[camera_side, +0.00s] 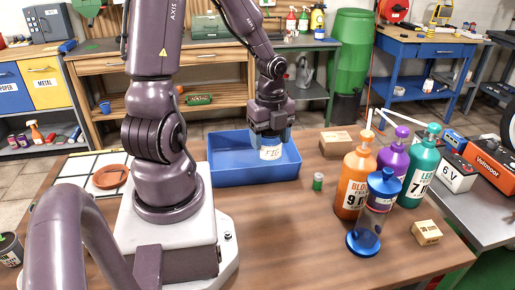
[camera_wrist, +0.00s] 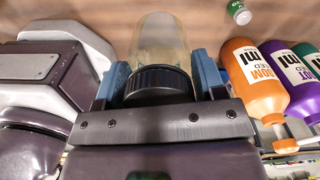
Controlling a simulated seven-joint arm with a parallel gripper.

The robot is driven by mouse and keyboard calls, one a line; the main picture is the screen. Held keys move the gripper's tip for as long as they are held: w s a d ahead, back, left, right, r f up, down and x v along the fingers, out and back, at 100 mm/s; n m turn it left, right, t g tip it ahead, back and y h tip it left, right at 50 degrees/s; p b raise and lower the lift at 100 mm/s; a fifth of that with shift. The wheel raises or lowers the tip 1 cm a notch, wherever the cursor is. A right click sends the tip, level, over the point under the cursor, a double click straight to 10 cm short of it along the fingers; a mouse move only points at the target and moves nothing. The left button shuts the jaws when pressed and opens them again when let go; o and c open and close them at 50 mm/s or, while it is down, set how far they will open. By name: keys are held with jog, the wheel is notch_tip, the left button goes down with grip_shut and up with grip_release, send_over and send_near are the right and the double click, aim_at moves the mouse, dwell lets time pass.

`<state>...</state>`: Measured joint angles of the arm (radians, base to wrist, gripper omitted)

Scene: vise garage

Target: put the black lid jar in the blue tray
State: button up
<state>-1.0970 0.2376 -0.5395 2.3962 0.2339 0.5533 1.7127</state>
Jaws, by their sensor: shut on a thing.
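The jar, clear with a white label, shows its label (camera_side: 270,153) below my gripper (camera_side: 270,136) in the side view. Its black lid (camera_wrist: 158,82) and clear body (camera_wrist: 165,40) show in the wrist view. My gripper (camera_wrist: 158,85) is shut on the jar, with a blue finger on either side of the lid. The blue tray (camera_side: 250,176) is on the table. In the side view the jar appears against the tray's inside, behind its front wall. I cannot tell whether it touches the floor. I do not make out the tray in the wrist view.
A small green can (camera_side: 318,181) stands right of the tray. A cardboard box (camera_side: 336,143) lies behind.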

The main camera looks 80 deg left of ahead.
notch_tip(320, 180, up, 3)
jog(key=shift+r, duration=0.15)
jog(key=s+a+f+n, duration=0.1)
jog(key=s+a+n, duration=0.1)
jog(key=a+n, duration=0.7)
jog(key=n, duration=0.9)
send_over(238, 165)
notch_tip(238, 165, down, 14)
jog(key=shift+r, duration=0.1)
jog(key=o, duration=1.1)
